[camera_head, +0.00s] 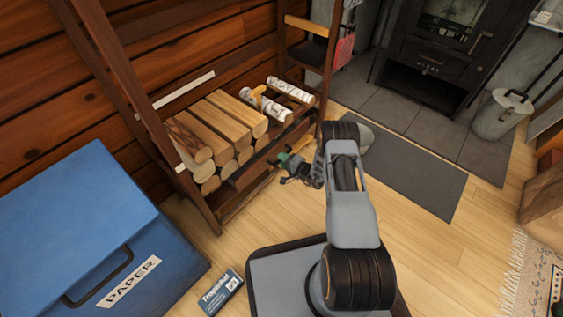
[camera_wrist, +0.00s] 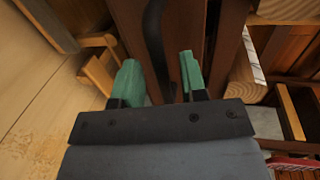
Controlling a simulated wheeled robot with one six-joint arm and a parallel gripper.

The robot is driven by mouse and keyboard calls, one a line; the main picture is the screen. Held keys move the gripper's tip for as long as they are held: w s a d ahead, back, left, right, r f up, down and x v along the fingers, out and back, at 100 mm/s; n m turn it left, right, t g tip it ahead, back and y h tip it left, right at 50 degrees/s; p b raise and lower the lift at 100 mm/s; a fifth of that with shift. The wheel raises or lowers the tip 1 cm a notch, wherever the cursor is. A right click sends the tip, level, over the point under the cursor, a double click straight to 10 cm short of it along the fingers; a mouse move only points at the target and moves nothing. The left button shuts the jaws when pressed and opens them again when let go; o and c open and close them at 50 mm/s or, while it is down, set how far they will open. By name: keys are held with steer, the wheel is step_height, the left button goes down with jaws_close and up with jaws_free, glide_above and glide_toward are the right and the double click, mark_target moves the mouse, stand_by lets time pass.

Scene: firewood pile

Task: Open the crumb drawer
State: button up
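The crumb drawer appears to be the low brown wooden front (camera_head: 262,163) at the bottom of the firewood rack, partly hidden by my arm. In the wrist view, a dark curved strip (camera_wrist: 155,40), which looks like the drawer's handle, runs along brown wood. My gripper (camera_wrist: 160,72) has green fingertips set apart, one on each side of this strip. A gap shows between the strip and the right finger. In the head view my gripper (camera_head: 287,163) is low at the rack's right end. Whether the drawer is out at all is unclear.
The wooden rack (camera_head: 200,215) holds split logs (camera_head: 218,125) and rolled paper (camera_head: 290,90). A blue paper bin (camera_head: 165,250) stands at left, a small box (camera_head: 220,293) on the floor. A grey mat (camera_head: 410,175) and a stove (camera_head: 445,50) are at right.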

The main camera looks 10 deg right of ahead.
steer(key=shift+x, duration=0.75)
steer(key=shift+c, duration=0.5)
jaws_close()
